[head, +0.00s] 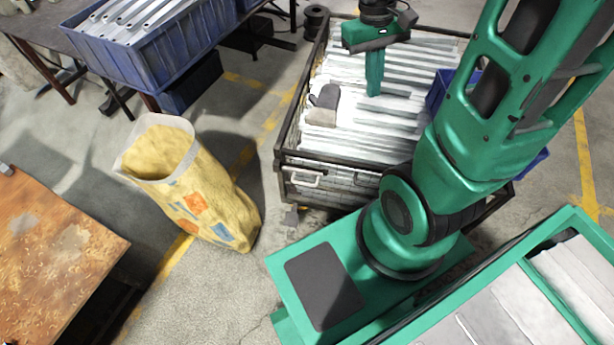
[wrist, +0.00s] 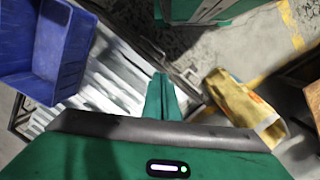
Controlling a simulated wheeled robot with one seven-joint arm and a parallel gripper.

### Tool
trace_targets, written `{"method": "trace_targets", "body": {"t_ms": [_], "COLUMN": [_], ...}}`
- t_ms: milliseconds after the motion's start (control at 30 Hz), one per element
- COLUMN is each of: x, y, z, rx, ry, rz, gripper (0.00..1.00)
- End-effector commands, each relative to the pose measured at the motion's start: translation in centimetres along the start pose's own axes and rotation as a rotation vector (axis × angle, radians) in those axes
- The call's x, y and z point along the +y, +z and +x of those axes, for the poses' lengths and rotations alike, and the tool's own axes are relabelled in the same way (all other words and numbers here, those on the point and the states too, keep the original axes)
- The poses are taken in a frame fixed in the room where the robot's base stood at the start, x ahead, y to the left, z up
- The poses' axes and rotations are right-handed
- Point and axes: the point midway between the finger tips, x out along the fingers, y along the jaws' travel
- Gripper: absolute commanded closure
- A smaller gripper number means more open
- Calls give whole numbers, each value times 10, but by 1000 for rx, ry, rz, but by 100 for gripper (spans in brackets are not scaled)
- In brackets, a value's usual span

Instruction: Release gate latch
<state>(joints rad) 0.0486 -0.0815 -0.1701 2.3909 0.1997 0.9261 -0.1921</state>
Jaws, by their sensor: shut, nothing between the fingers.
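A wire-mesh crate (head: 283,158) with a dark frame holds long galvanized brackets. On its near side, left of centre, is a pale handle-like latch (head: 301,178); I cannot tell whether it is fastened. A small grey piece (head: 291,216) is low down beneath it. My gripper (head: 374,94) points down over the brackets, shut and empty, well behind and to the right of the latch. In the wrist view my gripper's fingers (wrist: 161,76) are together, and a pale part (wrist: 191,76) at the crate edge lies right of their tips.
A glove-like grey item (head: 324,100) lies on the brackets. A blue bin (head: 439,91) sits at the crate's right; it shows large in the wrist view (wrist: 72,45). A yellow sack (head: 205,190) stands left on the floor, near a rusty table (head: 60,240). Floor between sack and crate is open.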

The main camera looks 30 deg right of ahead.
Motion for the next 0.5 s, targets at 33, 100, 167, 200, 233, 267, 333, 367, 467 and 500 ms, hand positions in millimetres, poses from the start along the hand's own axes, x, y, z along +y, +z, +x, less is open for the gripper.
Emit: {"method": "trace_targets", "body": {"t_ms": [33, 100, 167, 200, 233, 267, 333, 367, 467, 500], "x": [-8, -19, -29, -36, -42, -48, -63, -69, -92, -101], "y": [-14, -33, -49, -59, -66, -74, -89, -96, -115, -122], "z": [8, 19, 30, 38, 43, 50, 66, 73, 100, 111], "rx": [-18, -32, -44, -54, -60, -66, -82, -88, -110, -120], "ry": [14, 32, 47, 57, 64, 71, 86, 92, 112, 120], "rz": [-47, -111, -165, -201, -228, -257, -322, -349, -441, -480], "gripper": [100, 100, 100, 100, 100, 100, 100, 100, 100, 100]}}
